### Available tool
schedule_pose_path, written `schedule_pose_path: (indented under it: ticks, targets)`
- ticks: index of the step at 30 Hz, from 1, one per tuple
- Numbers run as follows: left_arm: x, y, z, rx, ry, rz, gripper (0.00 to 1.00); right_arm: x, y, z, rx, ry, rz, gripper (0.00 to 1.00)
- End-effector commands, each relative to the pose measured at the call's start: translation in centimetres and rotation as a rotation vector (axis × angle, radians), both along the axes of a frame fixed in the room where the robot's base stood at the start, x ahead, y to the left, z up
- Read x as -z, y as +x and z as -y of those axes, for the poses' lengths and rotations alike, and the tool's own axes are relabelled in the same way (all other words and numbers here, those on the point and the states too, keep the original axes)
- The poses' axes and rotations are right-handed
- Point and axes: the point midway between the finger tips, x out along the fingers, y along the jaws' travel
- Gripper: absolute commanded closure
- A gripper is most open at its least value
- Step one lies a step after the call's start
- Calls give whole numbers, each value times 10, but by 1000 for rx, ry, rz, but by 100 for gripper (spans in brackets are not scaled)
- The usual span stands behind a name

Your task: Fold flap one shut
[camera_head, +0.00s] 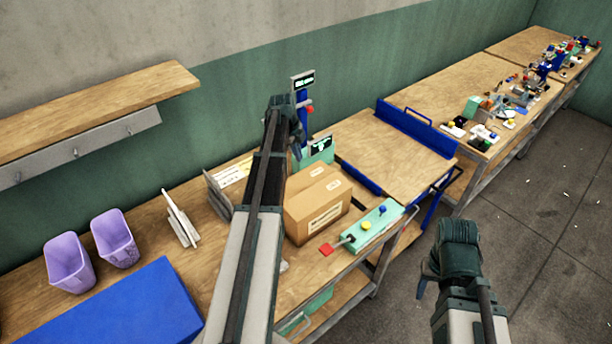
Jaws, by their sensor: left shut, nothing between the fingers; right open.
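A brown cardboard box (316,207) stands on the wooden bench, with a printed label on its front face. Its top looks mostly flat with a line across it; I cannot tell which panel is flap one. My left arm passes in front of the box's left side and hides part of it. My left gripper (298,146) is shut and empty, beyond and above the box near the press column. My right gripper (422,288) is open and empty, right of the bench over the floor, apart from the box.
A green control panel (377,222) with coloured buttons and a red pad lies right of the box. A blue-edged wooden table (395,150) stands behind. The floor at right is clear.

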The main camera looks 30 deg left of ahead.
Motion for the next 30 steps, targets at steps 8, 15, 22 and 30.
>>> schedule_pose_path:
  ticks: [8,15,22,30]
  targets:
    - [18,-69,33,-717,-399,280,100,56,0,0,-6,-1,1,50]
    - [8,-83,38,-984,-602,357,100,67,0,0,-8,-1,1,50]
    - [7,-80,37,-1002,-616,361,100,67,0,0,-8,-1,1,50]
    - [25,-65,40,-999,-614,360,100,85,0,0,-10,-1,0,50]
